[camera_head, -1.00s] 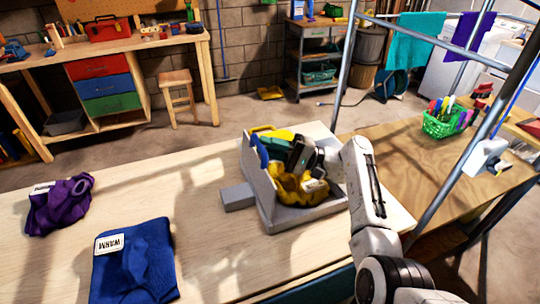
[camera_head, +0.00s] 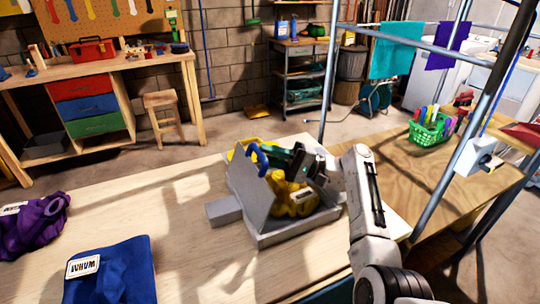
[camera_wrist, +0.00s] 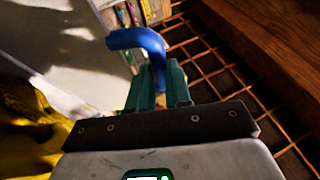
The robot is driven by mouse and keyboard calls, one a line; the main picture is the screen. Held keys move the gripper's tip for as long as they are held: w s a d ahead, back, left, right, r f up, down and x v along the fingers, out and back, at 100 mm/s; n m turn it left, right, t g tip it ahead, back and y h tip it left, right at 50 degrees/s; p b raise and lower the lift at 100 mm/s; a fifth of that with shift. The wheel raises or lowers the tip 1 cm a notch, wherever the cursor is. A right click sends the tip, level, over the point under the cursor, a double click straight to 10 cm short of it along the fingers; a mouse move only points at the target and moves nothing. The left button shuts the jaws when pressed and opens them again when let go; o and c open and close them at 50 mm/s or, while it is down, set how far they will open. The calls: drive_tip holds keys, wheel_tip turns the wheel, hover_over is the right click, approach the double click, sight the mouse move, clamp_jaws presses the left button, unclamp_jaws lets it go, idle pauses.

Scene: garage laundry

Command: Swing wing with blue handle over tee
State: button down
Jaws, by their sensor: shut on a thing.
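A grey folding board (camera_head: 290,238) sits on the pale wooden table. Its left wing (camera_head: 248,195) stands raised at a slant, with a blue handle (camera_head: 258,156) at its upper edge. The rumpled yellow tee (camera_head: 290,200) lies on the board to the right of this wing. My gripper (camera_head: 270,157) reaches in from the right above the tee, its green fingers shut on the blue handle. In the wrist view the curved blue handle (camera_wrist: 138,40) shows between the fingertips, and yellow cloth (camera_wrist: 35,125) is at left. My gripper hides part of the tee.
A yellow handle (camera_head: 240,148) shows behind the wing. A green basket (camera_head: 428,132) with pens stands on the right surface. Metal poles (camera_head: 330,70) rise behind my arm.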

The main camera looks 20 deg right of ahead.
drive_tip(key=c, duration=1.3)
unclamp_jaws()
drive_tip(key=shift+a+f+g, duration=0.3)
drive_tip(key=shift+a+f, duration=0.05)
drive_tip(key=shift+f, duration=0.35)
drive_tip(key=shift+c, duration=0.2)
drive_tip(key=s+d+b, duration=0.1)
drive_tip(key=s+d, duration=0.1)
drive_tip(key=d, duration=0.5)
drive_tip(key=s+d+b, duration=0.1)
drive_tip(key=s+d, duration=0.2)
drive_tip(key=d, duration=0.4)
drive_tip(key=shift+s+b, duration=0.25)
drive_tip(key=shift+b, duration=0.05)
drive_tip(key=shift+f, duration=0.1)
